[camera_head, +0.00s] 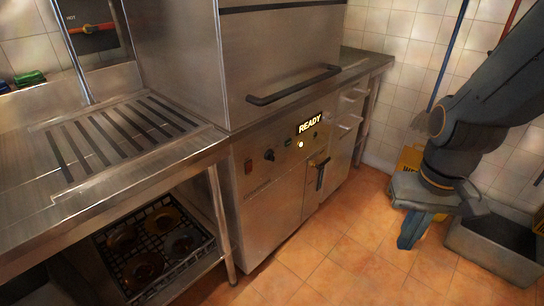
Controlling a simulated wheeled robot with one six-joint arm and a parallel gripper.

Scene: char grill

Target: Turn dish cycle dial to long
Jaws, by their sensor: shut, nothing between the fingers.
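The dishwasher (275,205) is a steel machine with a closed hood and a front control panel. A small black round dial (269,155) sits on the left part of the panel; its setting and any labels are too small to read. A lit display (309,124) reads "READY", with a glowing light below it. My gripper (408,240) hangs at the right over the tiled floor, fingers pointing down, shut and empty. It is well to the right of the dial and touches nothing visible.
A red switch (248,166) is left of the dial. A black hood handle (293,86) juts out above the panel, and a black latch (321,173) below it. A slatted steel counter (150,185) stands left. A grey bin (495,245) is right. Floor (325,265) before the machine is clear.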

